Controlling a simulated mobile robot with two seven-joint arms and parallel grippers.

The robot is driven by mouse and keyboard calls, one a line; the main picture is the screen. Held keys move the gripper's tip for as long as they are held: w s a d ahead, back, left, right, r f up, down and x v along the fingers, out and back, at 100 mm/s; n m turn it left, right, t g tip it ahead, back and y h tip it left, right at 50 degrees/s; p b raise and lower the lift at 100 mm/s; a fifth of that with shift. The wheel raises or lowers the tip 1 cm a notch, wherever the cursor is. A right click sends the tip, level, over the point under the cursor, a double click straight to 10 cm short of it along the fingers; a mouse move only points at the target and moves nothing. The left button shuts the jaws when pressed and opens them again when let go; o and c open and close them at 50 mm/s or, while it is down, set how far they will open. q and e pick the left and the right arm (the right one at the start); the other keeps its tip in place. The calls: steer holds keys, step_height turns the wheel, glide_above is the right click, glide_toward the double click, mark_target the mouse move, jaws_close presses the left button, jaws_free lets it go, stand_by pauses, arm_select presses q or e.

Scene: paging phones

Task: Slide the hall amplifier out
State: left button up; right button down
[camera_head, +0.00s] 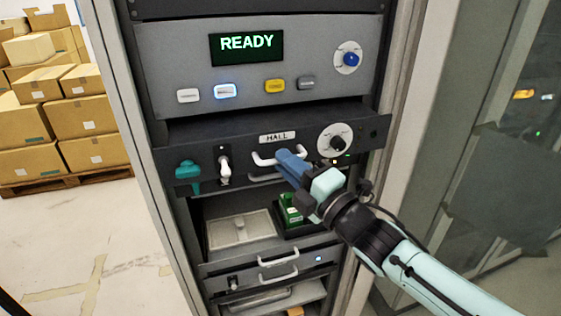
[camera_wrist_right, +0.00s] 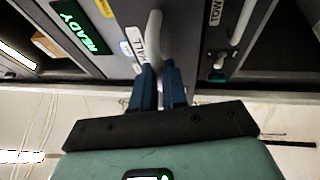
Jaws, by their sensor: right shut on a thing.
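The hall amplifier (camera_head: 240,151) is the dark rack unit with a "HALL" label, a dial on the right and a white handle (camera_head: 263,159). Its front stands somewhat forward of the panel above. My right gripper (camera_head: 285,158) is shut on the right part of that handle. In the right wrist view, the blue fingers (camera_wrist_right: 158,75) close around the white handle (camera_wrist_right: 153,38) beside the "HALL" label. A toggle (camera_head: 224,163) and a teal plug-like part (camera_head: 187,172) are on the left of the amplifier's front. My left gripper is not in view.
Above is a panel with a "READY" screen (camera_head: 246,46), several buttons and a blue knob. Below is an open bay with a flat tray (camera_head: 240,230) and a green item (camera_head: 291,210), then lower drawers with handles (camera_head: 278,260). Rack posts flank the unit. Cardboard boxes (camera_head: 60,110) stand at left.

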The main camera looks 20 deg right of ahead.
steer(key=shift+s, duration=0.25)
steer(key=c, duration=1.5)
jaws_free()
steer(key=shift+s, duration=0.15)
steer(key=o, duration=0.3)
steer(key=shift+s, duration=0.1)
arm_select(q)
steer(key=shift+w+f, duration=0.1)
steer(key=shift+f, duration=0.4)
arm_select(e)
steer(key=shift+o, duration=0.2)
arm_select(q)
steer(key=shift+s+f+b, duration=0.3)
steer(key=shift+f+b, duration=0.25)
steer(key=shift+b, duration=0.1)
arm_select(e)
steer(key=v, duration=1.3)
